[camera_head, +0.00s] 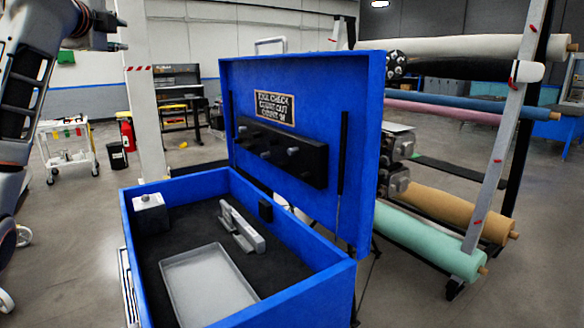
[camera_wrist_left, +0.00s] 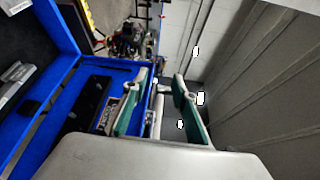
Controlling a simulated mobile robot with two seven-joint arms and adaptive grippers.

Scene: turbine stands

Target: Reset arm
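My left arm comes in along the left edge of the head view, and my left gripper (camera_head: 112,32) is raised at the top left, clear of the blue toolbox (camera_head: 315,302). In the left wrist view, the left gripper (camera_wrist_left: 160,90) has its two green-padded fingers spread apart with nothing between them. The toolbox's lid (camera_head: 350,130) stands open, and it also shows in the wrist view (camera_wrist_left: 62,112), tilted by the wrist's angle. My right gripper is in neither view.
A rack of fabric-like rolls (camera_head: 430,238) stands to the right. A white cart (camera_head: 68,150) stands at the left behind. Open floor lies around the toolbox.

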